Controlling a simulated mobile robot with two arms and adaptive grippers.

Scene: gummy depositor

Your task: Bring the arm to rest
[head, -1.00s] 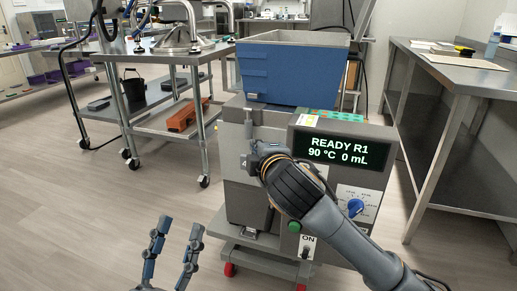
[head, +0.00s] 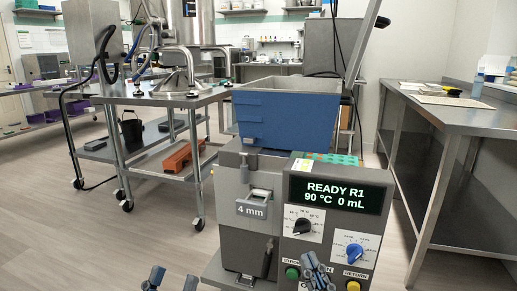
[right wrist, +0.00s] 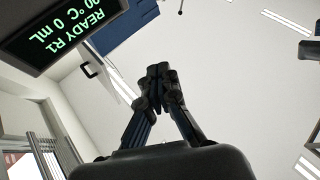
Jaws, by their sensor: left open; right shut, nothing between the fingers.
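My right gripper (head: 312,262) shows at the bottom of the head view, in front of the lower front panel of the depositor (head: 252,236). Its fingers are together with nothing between them, and they point upward. In the right wrist view the shut fingertips (right wrist: 160,72) meet against a pale ceiling. My left gripper (head: 172,280) is at the bottom edge of the head view, left of the depositor. Its two fingertips stand apart and empty; the rest is out of the picture.
The depositor carries a blue hopper (head: 288,118), a display (head: 337,195) reading READY R1, 90 °C, 0 mL, and knobs. A steel cart (head: 160,98) stands behind left. A steel bench (head: 445,115) stands at right. Floor (head: 75,235) at left is clear.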

